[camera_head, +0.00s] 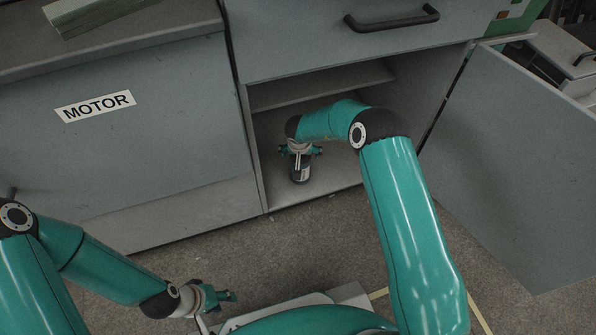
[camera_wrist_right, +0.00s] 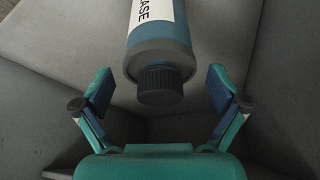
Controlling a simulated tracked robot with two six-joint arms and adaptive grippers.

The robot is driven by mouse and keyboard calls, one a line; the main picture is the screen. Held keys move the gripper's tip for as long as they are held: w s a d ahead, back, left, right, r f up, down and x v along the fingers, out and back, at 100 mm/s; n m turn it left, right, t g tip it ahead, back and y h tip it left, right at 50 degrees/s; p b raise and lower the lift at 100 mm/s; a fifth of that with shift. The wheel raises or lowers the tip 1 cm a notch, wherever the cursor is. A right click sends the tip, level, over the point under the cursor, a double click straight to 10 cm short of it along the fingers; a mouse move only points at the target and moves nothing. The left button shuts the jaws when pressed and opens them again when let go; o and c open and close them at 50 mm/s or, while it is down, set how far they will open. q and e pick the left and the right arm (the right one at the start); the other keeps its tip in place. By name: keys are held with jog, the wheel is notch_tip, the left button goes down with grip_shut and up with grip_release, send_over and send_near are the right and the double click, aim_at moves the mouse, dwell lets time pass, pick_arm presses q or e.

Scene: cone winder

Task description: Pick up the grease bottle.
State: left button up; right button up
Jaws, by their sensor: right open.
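The grease bottle (camera_head: 300,170) stands upright on the cabinet floor, inside the open compartment. In the right wrist view the bottle (camera_wrist_right: 158,50) shows a dark ribbed cap, a blue-grey body and a white label with "ASE" readable. My right gripper (camera_head: 300,150) is inside the cabinet at the top of the bottle. In the right wrist view its open fingers (camera_wrist_right: 158,92) stand one on each side of the bottle's cap, with gaps on both sides. My left gripper (camera_head: 218,298) is low near my base, away from the cabinet; its fingers are too small to tell.
The cabinet has a shelf (camera_head: 320,85) above the bottle and a closed drawer (camera_head: 350,35) over the opening. The opened door (camera_head: 515,170) stands at the right. A grey panel marked MOTOR (camera_head: 110,130) closes the left side. The carpet (camera_head: 270,245) before the opening is mostly clear.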

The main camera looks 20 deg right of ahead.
jog(key=shift+x, duration=0.85)
jog(key=shift+c, duration=0.3)
jog(key=c, duration=1.6)
jog(key=shift+r, duration=0.1)
grip_shut()
